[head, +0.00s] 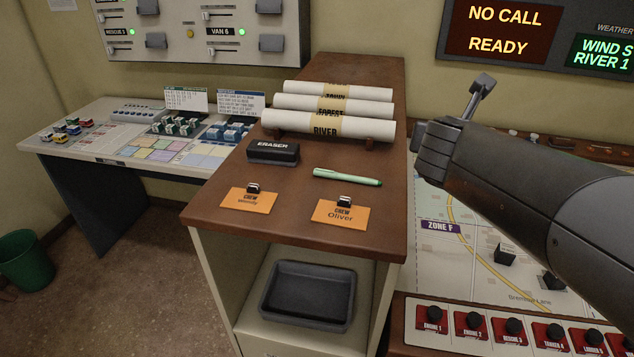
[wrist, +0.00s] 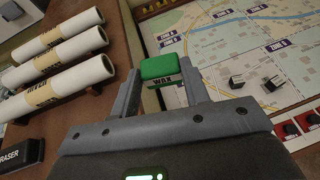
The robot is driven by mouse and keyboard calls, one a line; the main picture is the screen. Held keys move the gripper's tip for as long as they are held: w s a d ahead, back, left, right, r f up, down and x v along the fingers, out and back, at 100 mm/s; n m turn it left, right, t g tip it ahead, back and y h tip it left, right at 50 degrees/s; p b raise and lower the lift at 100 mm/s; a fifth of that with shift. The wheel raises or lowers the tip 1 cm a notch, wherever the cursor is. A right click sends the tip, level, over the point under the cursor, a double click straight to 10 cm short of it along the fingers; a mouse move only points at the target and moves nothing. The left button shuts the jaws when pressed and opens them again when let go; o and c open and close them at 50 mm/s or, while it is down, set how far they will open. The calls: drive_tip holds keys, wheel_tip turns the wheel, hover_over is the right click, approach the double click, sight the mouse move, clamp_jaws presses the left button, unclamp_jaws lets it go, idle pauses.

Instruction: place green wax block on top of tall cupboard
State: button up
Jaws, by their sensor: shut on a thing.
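The green wax block (wrist: 158,70), labelled WAX, sits between the two fingers of my gripper (wrist: 160,88) in the wrist view. My gripper is shut on it. In the head view my gripper (head: 478,95) is at the right, beside the cupboard's right edge and over the map board side; the block is hidden there. The tall cupboard (head: 285,229) has a brown wooden top and an open shelf below. Its front area has bare wood around the items lying on it.
On the cupboard top lie several rolled maps (head: 328,122), a black eraser (head: 273,152), a green marker (head: 347,177) and two orange crew tags (head: 248,201). A grey tray (head: 309,294) sits on the shelf below. The map board (head: 460,262) with small dark pieces is at right.

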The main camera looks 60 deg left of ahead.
drive_tip(key=s+a+r+n+g+y, duration=0.1)
drive_tip(key=s+a+r+n+y, duration=0.1)
drive_tip(key=s+r, duration=0.25)
hover_over(355, 169)
drive_tip(key=shift+g, duration=0.4)
wheel_tip(355, 169, down, 6)
drive_tip(key=shift+d+f, duration=0.1)
drive_tip(key=shift+f, duration=2.05)
drive_tip(key=shift+f, duration=0.15)
drive_tip(key=o, duration=1)
drive_tip(key=shift+o, duration=0.2)
